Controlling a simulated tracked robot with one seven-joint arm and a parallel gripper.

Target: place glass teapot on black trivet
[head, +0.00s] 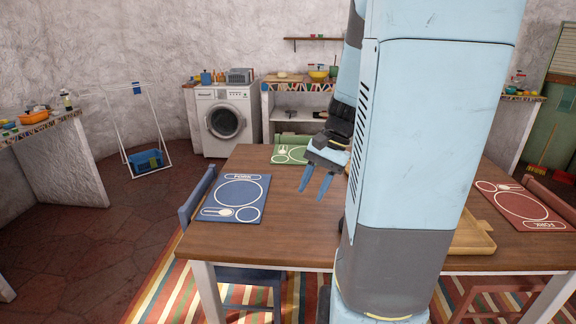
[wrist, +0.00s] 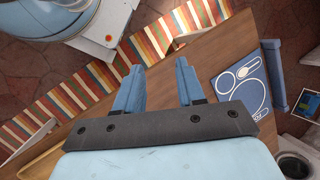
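My gripper (head: 311,195) is open and empty above the wooden table in the head view, its two blue fingers pointing down. In the wrist view the gripper (wrist: 159,64) also shows spread fingers with nothing between them. I cannot make out a glass teapot or a black trivet in either view. My own column hides the middle right of the head view, and items on the distant counters are too small to tell apart.
The wooden table (head: 268,219) carries blue (head: 237,198), green (head: 290,154) and red (head: 519,205) placemats and a wooden tray (head: 474,238). Counters stand left (head: 40,125) and behind, beside a washing machine (head: 225,120). A drying rack (head: 114,121) stands back left.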

